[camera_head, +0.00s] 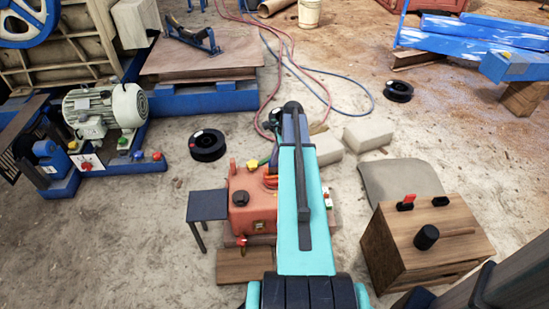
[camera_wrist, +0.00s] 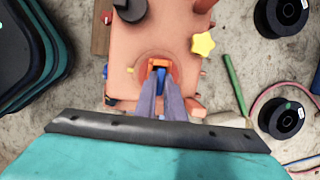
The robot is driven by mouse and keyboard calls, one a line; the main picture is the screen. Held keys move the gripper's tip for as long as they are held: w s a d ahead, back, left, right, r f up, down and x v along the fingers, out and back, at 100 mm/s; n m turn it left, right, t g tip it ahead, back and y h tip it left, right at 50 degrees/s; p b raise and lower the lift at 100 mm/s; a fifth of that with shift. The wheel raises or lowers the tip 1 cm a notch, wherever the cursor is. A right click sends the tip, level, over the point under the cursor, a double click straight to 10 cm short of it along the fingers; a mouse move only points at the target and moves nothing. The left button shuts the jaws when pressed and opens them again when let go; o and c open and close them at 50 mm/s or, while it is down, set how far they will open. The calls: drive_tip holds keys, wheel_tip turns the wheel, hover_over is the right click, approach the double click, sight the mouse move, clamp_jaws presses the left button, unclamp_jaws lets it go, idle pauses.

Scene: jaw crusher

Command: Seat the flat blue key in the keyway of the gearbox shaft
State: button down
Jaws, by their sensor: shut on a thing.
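The orange-red gearbox (camera_head: 247,208) stands on the floor, partly hidden behind my teal arm. In the wrist view its casing (camera_wrist: 122,62) lies right below my gripper (camera_wrist: 160,88). The two grey fingers are shut on a narrow blue piece, the flat blue key (camera_wrist: 161,76). Its tip is at a bright orange round part (camera_wrist: 160,63), which looks like the shaft, on the casing. The keyway itself is hidden by the fingers and key, and I cannot tell whether the key is in it or just above it.
A yellow star knob (camera_wrist: 203,43) and a green rod (camera_wrist: 235,86) are right of the fingers. A small dark table (camera_head: 207,205) stands left of the gearbox, a wooden box (camera_head: 425,250) with dark items right. Pale blocks (camera_head: 368,135) and hoses lie behind.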

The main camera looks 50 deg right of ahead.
drive_tip(key=shift+f, duration=0.95)
drive_tip(key=c, duration=1.8)
unclamp_jaws()
drive_tip(key=shift+o, duration=0.2)
drive_tip(key=shift+r, duration=0.1)
drive_tip(key=p+v, duration=0.1)
drive_tip(key=v, duration=1.2)
drive_tip(key=shift+r, duration=0.35)
